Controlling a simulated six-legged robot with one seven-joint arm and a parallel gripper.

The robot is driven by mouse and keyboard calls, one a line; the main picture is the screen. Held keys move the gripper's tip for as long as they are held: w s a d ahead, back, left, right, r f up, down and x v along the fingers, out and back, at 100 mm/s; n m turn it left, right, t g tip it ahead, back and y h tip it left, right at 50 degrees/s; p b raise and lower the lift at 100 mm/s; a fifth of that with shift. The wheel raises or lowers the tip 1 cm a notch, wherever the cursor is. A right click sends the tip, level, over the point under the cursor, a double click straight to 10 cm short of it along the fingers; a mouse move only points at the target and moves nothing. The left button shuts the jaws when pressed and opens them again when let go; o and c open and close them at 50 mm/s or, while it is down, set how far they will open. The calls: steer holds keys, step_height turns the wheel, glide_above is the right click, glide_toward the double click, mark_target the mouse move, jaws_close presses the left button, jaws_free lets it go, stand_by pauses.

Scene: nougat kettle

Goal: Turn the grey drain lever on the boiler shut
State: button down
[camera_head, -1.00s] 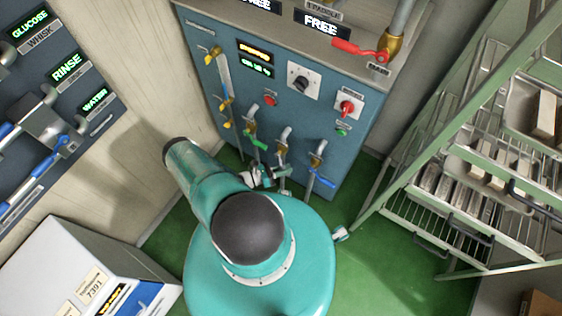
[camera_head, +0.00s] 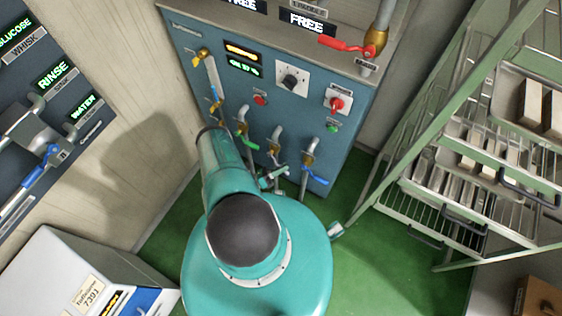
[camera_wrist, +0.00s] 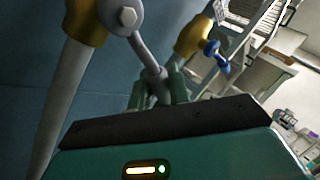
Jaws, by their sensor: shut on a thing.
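The boiler (camera_head: 206,88) is the blue-grey cabinet at the back, with a row of valves low on its front. The grey drain lever (camera_wrist: 150,52) shows large in the wrist view, running down from a bolted hub beside a brass fitting. My gripper (camera_wrist: 157,92) is shut on the lower end of this lever, with green fingers on either side. In the head view my gripper (camera_head: 272,178) is small and partly hidden behind my arm, below the middle valve. The exact angle of the lever is hard to tell there.
A green-handled valve (camera_head: 242,128) is left of the grey one and a blue lever (camera_head: 315,174) right. A red lever (camera_head: 345,46) is on top. A metal rack (camera_head: 440,185) stands right, a white unit (camera_head: 60,265) front left. Green floor (camera_head: 355,190) is clear between.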

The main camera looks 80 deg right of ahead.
steer(key=shift+a, duration=0.1)
steer(key=c, duration=1.3)
jaws_free()
